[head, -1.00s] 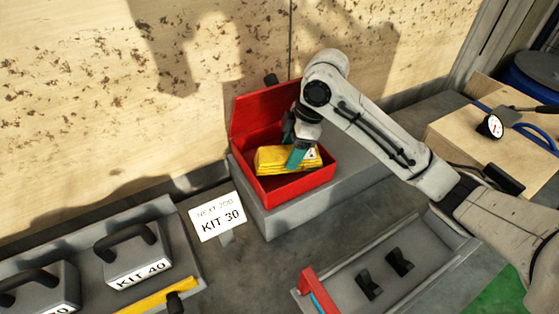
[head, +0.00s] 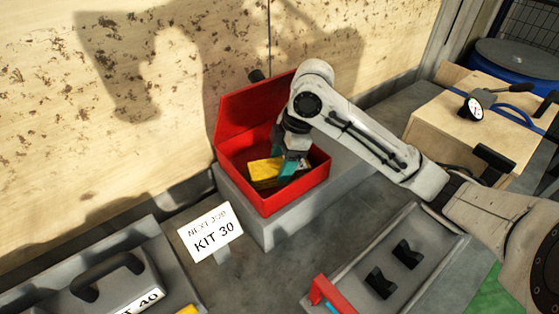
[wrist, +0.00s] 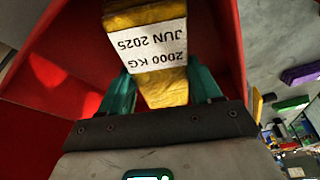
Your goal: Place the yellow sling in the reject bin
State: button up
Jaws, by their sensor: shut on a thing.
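The yellow sling (head: 264,170) is a folded yellow bundle inside the red box (head: 265,205), which has its lid raised at the back. In the wrist view, the sling (wrist: 165,90) has a white label reading 2000 KG, JUN 2025. My gripper (head: 283,168) reaches down into the box, its teal fingers shut on the sling from both sides. Part of the sling is hidden behind the fingers. I cannot tell whether it touches the box floor. No reject label is legible on the box.
The red box stands on a grey block (head: 265,232) against the wooden wall. A NEXT JOB KIT 30 sign (head: 211,232) stands in front. A grey tray (head: 420,235) with black holders lies to the right. A wooden block with a gauge (head: 472,108) is at the back right.

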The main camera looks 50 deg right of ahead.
jog(key=o, duration=1.3)
jog(key=shift+f, duration=0.1)
jog(key=shift+v, duration=3.85)
